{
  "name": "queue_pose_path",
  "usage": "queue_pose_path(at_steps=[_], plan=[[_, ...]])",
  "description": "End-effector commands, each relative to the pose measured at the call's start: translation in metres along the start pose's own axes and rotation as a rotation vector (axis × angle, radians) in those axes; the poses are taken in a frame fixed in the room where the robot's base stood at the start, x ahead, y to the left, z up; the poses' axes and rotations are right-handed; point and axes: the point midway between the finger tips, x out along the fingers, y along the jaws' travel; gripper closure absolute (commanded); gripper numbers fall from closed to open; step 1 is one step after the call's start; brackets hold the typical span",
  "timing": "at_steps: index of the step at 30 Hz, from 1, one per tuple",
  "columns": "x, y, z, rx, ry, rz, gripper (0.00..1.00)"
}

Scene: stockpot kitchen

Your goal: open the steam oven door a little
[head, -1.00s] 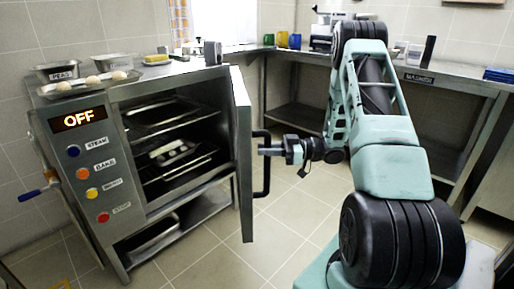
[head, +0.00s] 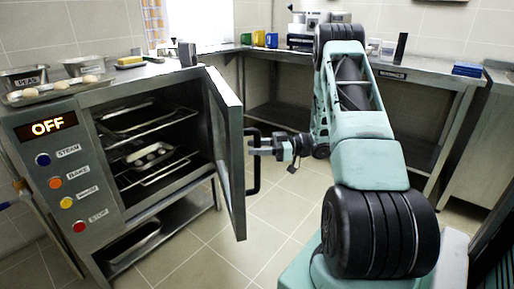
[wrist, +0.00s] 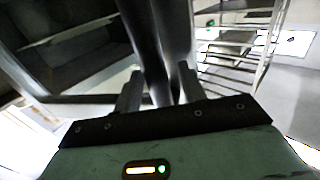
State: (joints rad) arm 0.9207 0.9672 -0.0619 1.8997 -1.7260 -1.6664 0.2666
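The steam oven stands at left in the head view, its display (head: 47,126) reading OFF. Its door (head: 228,150) is swung well open, hinged on the oven's right side, with its inner face showing. The dark bar handle (head: 256,175) is on the door's outer side. My gripper (head: 256,143) is at the handle's upper part. In the wrist view, my gripper's fingers (wrist: 160,88) stand on either side of the dark handle (wrist: 158,45) and appear closed on it. The exact contact is hard to see.
Racks with a muffin tray (head: 150,156) show inside the oven. Tins and a tray of eggs (head: 60,86) stand on top. A steel counter (head: 420,78) runs along the back. The tiled floor (head: 280,215) between oven and my base is clear.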

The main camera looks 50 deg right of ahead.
Motion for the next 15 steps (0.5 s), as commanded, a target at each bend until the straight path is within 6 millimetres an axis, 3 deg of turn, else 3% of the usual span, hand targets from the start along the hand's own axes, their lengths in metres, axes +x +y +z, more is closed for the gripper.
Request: queue_pose_path(at_steps=[8,15], plan=[[-0.011,0.001,-0.001,-0.002,-0.001,0.003,0.59],[-0.061,0.001,-0.001,-0.002,-0.002,0.005,0.59]])
